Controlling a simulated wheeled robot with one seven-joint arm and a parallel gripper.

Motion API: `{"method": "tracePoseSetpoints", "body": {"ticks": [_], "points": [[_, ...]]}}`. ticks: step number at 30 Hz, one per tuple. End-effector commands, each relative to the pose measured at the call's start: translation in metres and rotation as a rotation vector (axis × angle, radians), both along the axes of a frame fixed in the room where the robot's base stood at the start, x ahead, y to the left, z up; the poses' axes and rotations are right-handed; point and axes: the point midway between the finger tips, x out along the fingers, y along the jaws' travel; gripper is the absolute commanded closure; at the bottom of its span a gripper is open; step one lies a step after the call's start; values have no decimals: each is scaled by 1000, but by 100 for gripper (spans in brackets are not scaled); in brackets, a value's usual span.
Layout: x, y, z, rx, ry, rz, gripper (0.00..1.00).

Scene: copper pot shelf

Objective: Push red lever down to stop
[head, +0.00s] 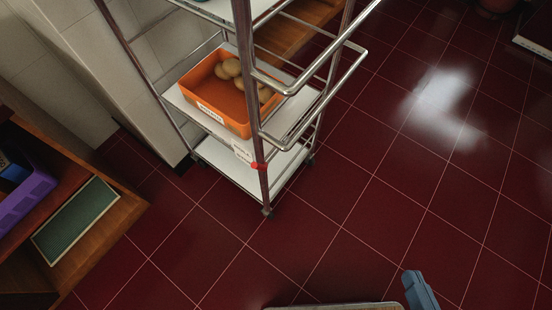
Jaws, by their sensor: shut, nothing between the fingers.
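A small red lever (258,166) sits low on the near upright post of a metal trolley, just under a white label (242,151). It is small in the head view, and I cannot tell its exact angle. My gripper's fingers do not show in this view.
The trolley (264,190) has chrome posts, side rails and white shelves. An orange bin (203,107) on its middle shelf holds several round tan items. A wooden shelf unit (120,215) with a purple bin (22,203) stands left. Dark red tiled floor (370,200) is clear to the right.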

Motion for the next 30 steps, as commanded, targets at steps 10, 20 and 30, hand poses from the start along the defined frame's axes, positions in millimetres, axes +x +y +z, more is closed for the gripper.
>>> {"method": "tracePoseSetpoints", "body": {"ticks": [10,20,30], "points": [[100,34,-143,385,309,77,100],[209,83,-149,742,477,415,100],[276,92,-72,932,504,860,100]]}}
